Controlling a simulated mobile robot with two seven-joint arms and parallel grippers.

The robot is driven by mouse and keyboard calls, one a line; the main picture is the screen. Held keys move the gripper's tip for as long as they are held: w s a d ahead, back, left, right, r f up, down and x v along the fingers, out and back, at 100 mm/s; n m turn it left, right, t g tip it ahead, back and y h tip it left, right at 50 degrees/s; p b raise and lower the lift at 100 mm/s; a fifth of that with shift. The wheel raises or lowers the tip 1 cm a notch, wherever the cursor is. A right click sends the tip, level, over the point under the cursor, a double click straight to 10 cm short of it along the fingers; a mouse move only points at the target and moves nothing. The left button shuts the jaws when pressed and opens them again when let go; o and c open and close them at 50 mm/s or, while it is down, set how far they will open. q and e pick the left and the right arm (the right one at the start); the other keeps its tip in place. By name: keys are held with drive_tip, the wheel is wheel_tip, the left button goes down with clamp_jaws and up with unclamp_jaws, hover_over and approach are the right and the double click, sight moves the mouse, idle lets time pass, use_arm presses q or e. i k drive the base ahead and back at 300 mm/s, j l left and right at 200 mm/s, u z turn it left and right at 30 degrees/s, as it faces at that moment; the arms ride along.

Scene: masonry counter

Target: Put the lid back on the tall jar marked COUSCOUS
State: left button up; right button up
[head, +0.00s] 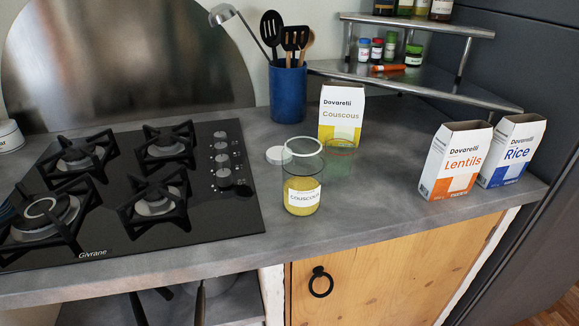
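The tall clear glass jar (302,196) labelled COUSCOUS stands upright near the counter's front edge, right of the hob. It holds yellow grains in its lower part, and a pale ring shows at its top. A white round disc (276,155), which looks like a lid, lies on the counter behind and left of the jar, partly seen past the glass. Neither of my grippers can be made out.
A greenish glass vessel (340,158) stands just behind the jar, before a yellow Couscous box (341,113). A blue utensil pot (288,94) is at the back. Lentils (454,160) and Rice (512,150) boxes stand right. The gas hob (120,190) fills the left; counter between jar and Lentils is clear.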

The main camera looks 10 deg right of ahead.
sight(303, 154)
drive_tip(key=k+u, duration=0.1)
drive_tip(key=k, duration=0.85)
drive_tip(key=u, duration=1.5)
